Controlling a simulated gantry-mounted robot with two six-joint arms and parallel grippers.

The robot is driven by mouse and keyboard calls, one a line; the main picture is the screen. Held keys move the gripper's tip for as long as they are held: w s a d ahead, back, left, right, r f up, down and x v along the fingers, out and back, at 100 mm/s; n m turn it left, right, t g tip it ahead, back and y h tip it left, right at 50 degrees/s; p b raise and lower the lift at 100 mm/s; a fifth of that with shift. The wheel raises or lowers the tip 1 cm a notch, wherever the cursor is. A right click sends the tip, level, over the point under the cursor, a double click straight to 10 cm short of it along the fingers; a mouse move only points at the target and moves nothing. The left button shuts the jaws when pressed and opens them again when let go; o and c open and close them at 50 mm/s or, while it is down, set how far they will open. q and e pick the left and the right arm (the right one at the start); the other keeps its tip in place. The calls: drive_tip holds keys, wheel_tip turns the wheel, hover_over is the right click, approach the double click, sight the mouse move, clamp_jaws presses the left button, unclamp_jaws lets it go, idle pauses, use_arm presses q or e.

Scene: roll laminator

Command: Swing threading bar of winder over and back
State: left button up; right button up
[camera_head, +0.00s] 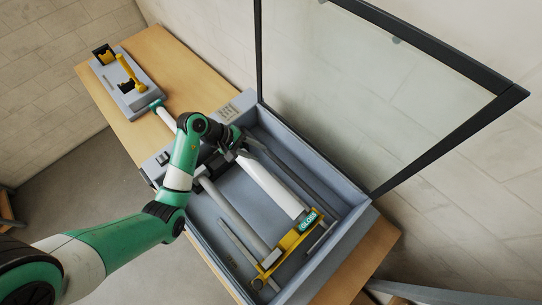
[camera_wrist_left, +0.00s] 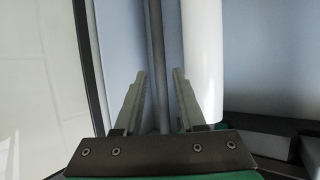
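A thin grey bar (camera_head: 281,163), apparently the threading bar, runs lengthwise inside the open laminator (camera_head: 345,190), between the white roll (camera_head: 268,186) and the back wall. My left gripper (camera_head: 240,150) is over the bar's far-left end. In the left wrist view the gripper (camera_wrist_left: 159,75) is open, and the bar (camera_wrist_left: 156,40) appears between its two fingers. I cannot tell whether the fingers touch it. The white roll also shows just right of the fingers (camera_wrist_left: 203,60). My right gripper is not in view.
The framed glass lid (camera_head: 385,80) stands raised behind the laminator. A yellow bracket (camera_head: 290,246) with a GLOSS label is at the near end. A grey unit with a yellow handle (camera_head: 126,66) stands on the wooden table (camera_head: 160,48) at the far left.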

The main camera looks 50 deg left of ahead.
sight(273, 158)
use_arm(q)
drive_tip(key=x, duration=0.7)
drive_tip(key=shift+w+d+f+b, duration=0.1)
drive_tip(key=shift+w+f+b, duration=0.05)
drive_tip(key=shift+b, duration=0.25)
clamp_jaws()
idle(0.8)
